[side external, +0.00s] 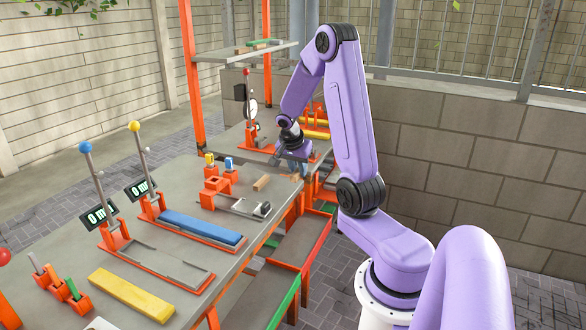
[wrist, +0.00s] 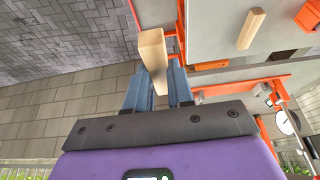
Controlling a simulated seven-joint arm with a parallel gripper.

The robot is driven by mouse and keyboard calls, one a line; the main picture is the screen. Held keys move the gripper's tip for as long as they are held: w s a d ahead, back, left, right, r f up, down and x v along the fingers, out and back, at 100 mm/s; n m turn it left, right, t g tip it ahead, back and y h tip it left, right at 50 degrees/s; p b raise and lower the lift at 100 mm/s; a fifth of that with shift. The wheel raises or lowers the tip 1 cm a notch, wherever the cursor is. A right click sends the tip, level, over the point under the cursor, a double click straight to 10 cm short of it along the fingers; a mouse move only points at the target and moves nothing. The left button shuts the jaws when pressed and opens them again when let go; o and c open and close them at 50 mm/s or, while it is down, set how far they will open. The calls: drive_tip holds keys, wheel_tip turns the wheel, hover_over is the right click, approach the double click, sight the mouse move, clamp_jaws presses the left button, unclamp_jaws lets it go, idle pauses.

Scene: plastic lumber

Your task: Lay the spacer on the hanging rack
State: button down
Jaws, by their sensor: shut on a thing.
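A pale wooden spacer (wrist: 152,50) is between the blue fingers of my gripper (wrist: 160,88) in the wrist view. The gripper is shut on it, and the spacer sticks out beyond the fingertips. In the side view my gripper (side external: 292,170) is low, near the far right corner of the grey table, and the held spacer is hard to make out there. A grey shelf (side external: 222,55) between orange posts, which looks like the hanging rack, is above and behind the gripper. Short green and tan strips lie on it.
Another wooden block (side external: 262,183) lies on the grey table, also in the wrist view (wrist: 252,28). A dial gauge (side external: 251,108) stands behind. A blue board (side external: 200,228) and yellow board (side external: 131,294) lie nearer. Coloured-edged trays (side external: 300,240) are below the table's right edge.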

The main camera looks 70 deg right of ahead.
drive_tip(key=shift+s+a+r, duration=0.15)
drive_tip(key=shift+s+a, duration=0.1)
drive_tip(key=shift+a, duration=0.3)
drive_tip(key=w+a+n+t+y, duration=0.2)
drive_tip(key=w+a+n, duration=0.2)
drive_tip(key=a+n, duration=0.8)
drive_tip(key=w+a+n+t+y, duration=0.2)
drive_tip(key=w+a+n+t, duration=0.3)
drive_tip(key=a, duration=1.2)
drive_tip(key=d+n+g, duration=0.1)
drive_tip(key=d+g, duration=0.1)
drive_tip(key=d, duration=0.4)
drive_tip(key=s+a+f+n+g+y, duration=0.1)
drive_tip(key=s+a+f+n+y, duration=0.1)
drive_tip(key=s+a+f+n, duration=0.4)
drive_tip(key=s+a+f+n+y, duration=0.1)
drive_tip(key=s+a+f, duration=0.3)
drive_tip(key=a+f, duration=0.45)
drive_tip(key=f+m, duration=0.2)
drive_tip(key=d+f+m+h, duration=0.1)
drive_tip(key=f+m, duration=0.1)
drive_tip(key=f+m+h, duration=0.1)
drive_tip(key=shift+s+d+f+m, duration=0.1)
drive_tip(key=shift+d+f+m, duration=0.25)
drive_tip(key=shift+f+m, duration=0.05)
drive_tip(key=shift+d+f+m+t+h, duration=0.35)
drive_tip(key=shift+f+m, duration=0.1)
drive_tip(key=shift+m, duration=0.15)
